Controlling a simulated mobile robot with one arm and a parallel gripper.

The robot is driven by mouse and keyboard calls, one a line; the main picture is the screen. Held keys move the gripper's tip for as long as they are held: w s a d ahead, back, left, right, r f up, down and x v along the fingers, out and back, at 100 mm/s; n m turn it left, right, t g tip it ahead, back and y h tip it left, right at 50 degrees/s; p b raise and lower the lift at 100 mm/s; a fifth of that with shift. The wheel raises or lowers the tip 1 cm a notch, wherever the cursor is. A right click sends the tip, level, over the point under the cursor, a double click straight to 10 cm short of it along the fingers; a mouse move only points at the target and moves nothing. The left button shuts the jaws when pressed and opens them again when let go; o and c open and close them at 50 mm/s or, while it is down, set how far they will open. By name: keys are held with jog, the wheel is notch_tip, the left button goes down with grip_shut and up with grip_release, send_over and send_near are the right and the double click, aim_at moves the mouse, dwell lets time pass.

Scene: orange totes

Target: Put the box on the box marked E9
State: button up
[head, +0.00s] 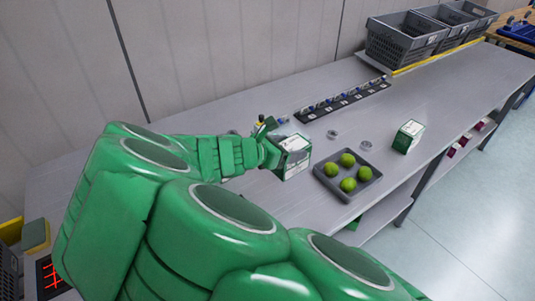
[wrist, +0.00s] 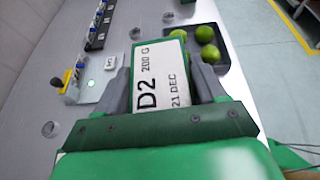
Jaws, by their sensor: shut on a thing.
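My gripper (wrist: 164,84) is shut on a white and green box (wrist: 160,72), with one grey finger on each side of it. The held box's label reads D2, 200 G, 21 DEC in the wrist view. In the head view this box (head: 293,158) is at the end of my green arm, over the bench; I cannot tell whether it touches the bench. A second white and green box (head: 408,136) stands on the bench to the right, beyond the tray. Its marking is too small to read, so I cannot confirm E9.
A dark tray (head: 334,187) with several green limes lies between the two boxes. Small round metal things (head: 366,146) lie behind it. A black strip (head: 345,101) with several small items runs along the back. Grey crates (head: 400,42) stand at the far end.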

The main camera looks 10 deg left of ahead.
jog(key=w+a+r+n+t+y, duration=0.1)
jog(key=w+a+r+n+y, duration=0.15)
jog(key=a, duration=0.75)
jog(key=w+a+r+n+t+y, duration=0.15)
jog(key=a+r, duration=0.25)
jog(key=a, duration=0.6)
jog(key=shift+s+f, duration=0.15)
jog(key=shift+f, duration=3.5)
jog(key=o, duration=1.1)
jog(key=shift+f, duration=0.15)
jog(key=shift+s+a+r, duration=0.1)
jog(key=shift+s+r, duration=0.05)
jog(key=shift+r, duration=0.1)
jog(key=v, duration=1.1)
jog(key=shift+s+a+r, duration=0.1)
jog(key=shift+s+a, duration=0.05)
jog(key=shift+s, duration=0.1)
